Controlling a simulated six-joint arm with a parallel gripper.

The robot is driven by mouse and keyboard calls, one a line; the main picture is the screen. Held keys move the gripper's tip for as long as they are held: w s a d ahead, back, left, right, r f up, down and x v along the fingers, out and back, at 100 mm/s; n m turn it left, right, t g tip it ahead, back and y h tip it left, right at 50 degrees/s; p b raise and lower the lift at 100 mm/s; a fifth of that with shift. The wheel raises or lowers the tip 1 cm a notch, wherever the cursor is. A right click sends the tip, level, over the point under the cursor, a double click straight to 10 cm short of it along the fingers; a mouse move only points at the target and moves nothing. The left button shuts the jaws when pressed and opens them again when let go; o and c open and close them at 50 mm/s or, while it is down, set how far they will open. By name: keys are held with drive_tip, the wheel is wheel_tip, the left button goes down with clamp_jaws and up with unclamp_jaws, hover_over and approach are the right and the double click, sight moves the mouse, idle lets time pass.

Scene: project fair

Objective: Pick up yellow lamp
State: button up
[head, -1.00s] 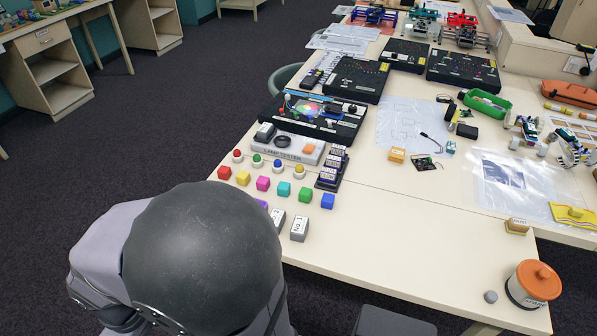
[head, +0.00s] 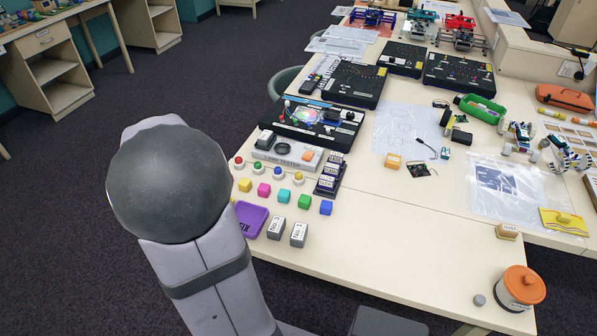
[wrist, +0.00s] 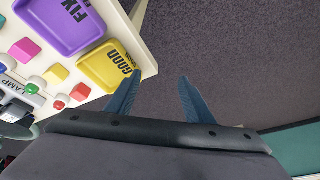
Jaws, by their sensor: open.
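The yellow lamp (head: 299,179) is a small yellow dome on a white base. It stands upright on the table, at the right end of a row with the red lamp (head: 239,162), green lamp (head: 257,163) and blue lamp (head: 278,167). In the wrist view I see the red lamp (wrist: 59,105) and green lamp (wrist: 33,87), but cannot make out the yellow one. My gripper (wrist: 157,92) is open and empty, its fingers over the dark floor just off the table edge. In the head view my arm hides the gripper.
Coloured cubes, including a yellow cube (head: 245,185), stand in front of the lamps. A lamp tester (head: 288,153) is behind them. A purple FIX tray (head: 252,207) and a yellow GOOD tray (wrist: 88,62) lie near the table edge. Grey labelled blocks (head: 299,234) stand beside the purple tray.

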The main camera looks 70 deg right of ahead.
drive_tip(key=s+d+r+m+h+p, duration=0.1)
drive_tip(key=s+d+r, duration=0.1)
drive_tip(key=d, duration=0.4)
drive_tip(key=s+d+r+m+h+p, duration=0.1)
drive_tip(key=s+d+r+m, duration=0.1)
drive_tip(key=d, duration=0.5)
drive_tip(key=m+g+p, duration=0.2)
drive_tip(key=m+p, duration=0.1)
drive_tip(key=m, duration=0.2)
approach(299, 175)
wheel_tip(299, 175, down, 3)
drive_tip(key=shift+w+d+f+h+p, duration=0.15)
drive_tip(key=shift+d+f+h+p, duration=0.2)
drive_tip(key=shift+f, duration=0.4)
drive_tip(key=shift+p+x, duration=1.25)
drive_tip(key=shift+x, duration=1.35)
drive_tip(key=shift+w+d+r, duration=0.1)
drive_tip(key=shift+w+d, duration=0.05)
drive_tip(key=shift+w, duration=0.05)
drive_tip(key=c, duration=1.1)
